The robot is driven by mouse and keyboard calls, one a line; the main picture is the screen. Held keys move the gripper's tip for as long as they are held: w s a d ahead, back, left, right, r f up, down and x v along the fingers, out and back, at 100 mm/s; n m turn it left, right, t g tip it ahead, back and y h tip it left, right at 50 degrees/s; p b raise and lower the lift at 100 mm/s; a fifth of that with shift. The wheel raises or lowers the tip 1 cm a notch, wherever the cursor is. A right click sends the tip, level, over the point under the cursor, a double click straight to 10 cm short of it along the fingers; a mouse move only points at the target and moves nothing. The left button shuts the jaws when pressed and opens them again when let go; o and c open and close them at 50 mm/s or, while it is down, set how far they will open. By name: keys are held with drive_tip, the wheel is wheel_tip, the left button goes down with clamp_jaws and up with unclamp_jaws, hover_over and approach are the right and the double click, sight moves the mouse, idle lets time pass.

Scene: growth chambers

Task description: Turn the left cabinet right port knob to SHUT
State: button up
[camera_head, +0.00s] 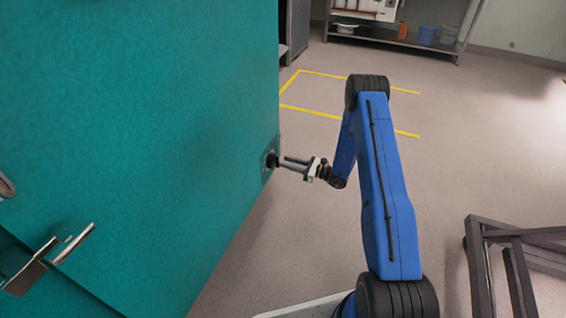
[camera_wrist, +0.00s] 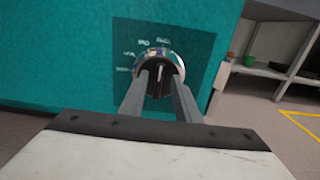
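The knob (camera_wrist: 161,78) is a dark turning grip with a pale pointer line, in a shiny round collar on a teal plate. Its pointer stands nearly upright in the wrist view. Small white labels (camera_wrist: 143,43) run around its upper left, too blurred to read surely. In the head view the knob (camera_head: 272,160) sits on the edge face of the teal cabinet (camera_head: 150,110). My gripper (camera_head: 282,162) reaches it from the right. Its two fingers (camera_wrist: 161,90) stand apart, one on each side of the grip. Whether they press on it is not clear.
A latch handle (camera_head: 60,255) sticks out of the cabinet at lower left. A grey metal frame (camera_head: 515,255) stands on the floor at right. A shelf (camera_head: 400,40) with tubs is at the back. Yellow lines (camera_head: 350,77) mark open floor behind my arm.

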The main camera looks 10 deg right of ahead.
sight(275, 162)
drive_tip(key=shift+x, duration=1.45)
clamp_jaws()
